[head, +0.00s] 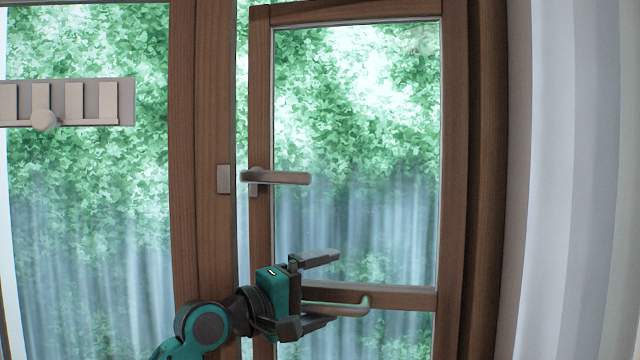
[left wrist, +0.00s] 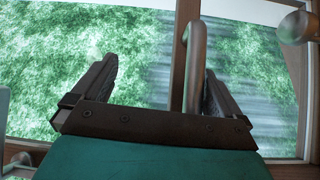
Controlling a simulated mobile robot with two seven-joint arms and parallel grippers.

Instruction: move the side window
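The side window (head: 455,150) is a brown wood-framed glass sash at the right of the head view. A strip of daylight shows along its left edge, so it stands slightly ajar. A grey lever handle (head: 290,178) sits on its left stile and points right. A pale pull handle (head: 350,308) is on the lower rail; it also shows in the left wrist view (left wrist: 195,60). My left gripper (head: 325,288) is open at this pull handle. My right gripper is out of view.
A thick wooden post (head: 203,130) with a small latch plate (head: 223,179) stands left of the sash. A grey rack with a round knob (head: 43,120) is at far left. A pale curtain (head: 580,180) hangs at right. Green foliage shows through the glass.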

